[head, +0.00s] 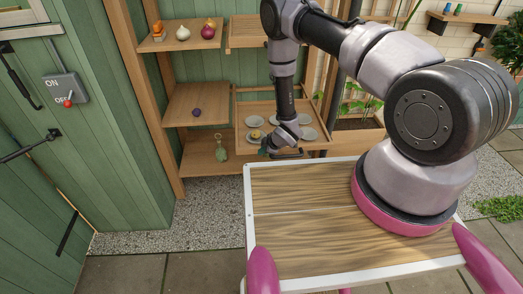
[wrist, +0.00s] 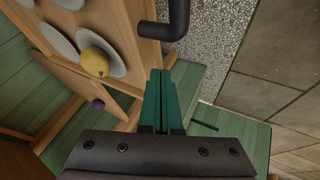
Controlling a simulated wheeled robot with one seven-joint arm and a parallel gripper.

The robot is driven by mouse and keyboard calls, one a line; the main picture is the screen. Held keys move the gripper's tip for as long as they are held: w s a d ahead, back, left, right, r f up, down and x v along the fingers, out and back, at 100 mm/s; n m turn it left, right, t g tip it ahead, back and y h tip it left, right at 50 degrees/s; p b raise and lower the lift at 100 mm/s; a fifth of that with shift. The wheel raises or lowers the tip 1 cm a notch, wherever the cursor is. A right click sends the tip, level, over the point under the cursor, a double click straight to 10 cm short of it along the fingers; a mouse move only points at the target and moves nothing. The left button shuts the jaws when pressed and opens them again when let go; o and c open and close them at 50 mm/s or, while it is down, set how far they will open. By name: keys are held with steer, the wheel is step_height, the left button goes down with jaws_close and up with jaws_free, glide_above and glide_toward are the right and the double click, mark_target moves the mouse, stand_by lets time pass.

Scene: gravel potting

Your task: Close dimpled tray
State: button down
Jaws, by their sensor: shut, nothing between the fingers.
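The dimpled tray (head: 243,112) is a wooden pull-out tray in the shelf unit, with several pale round dimples. It stands out from the shelf in the head view. It also shows at the upper left of the wrist view (wrist: 128,28), with a yellow round thing (wrist: 94,62) in one dimple. A dark bar handle (wrist: 176,22) is on its front side. My gripper (head: 266,150) is at the tray's front edge in the head view. Its green fingers (wrist: 160,74) are shut and empty, pointing towards the handle but apart from it in the wrist view.
Shelves left of the tray hold a purple ball (head: 197,112), a green bottle (head: 221,150) and vegetables (head: 183,33). My wood-topped base is in front. A green wall with a lever switch (head: 66,92) is at left. Gravel (head: 150,242) lies below.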

steer(key=shift+w, duration=0.5)
steer(key=shift+w, duration=0.1)
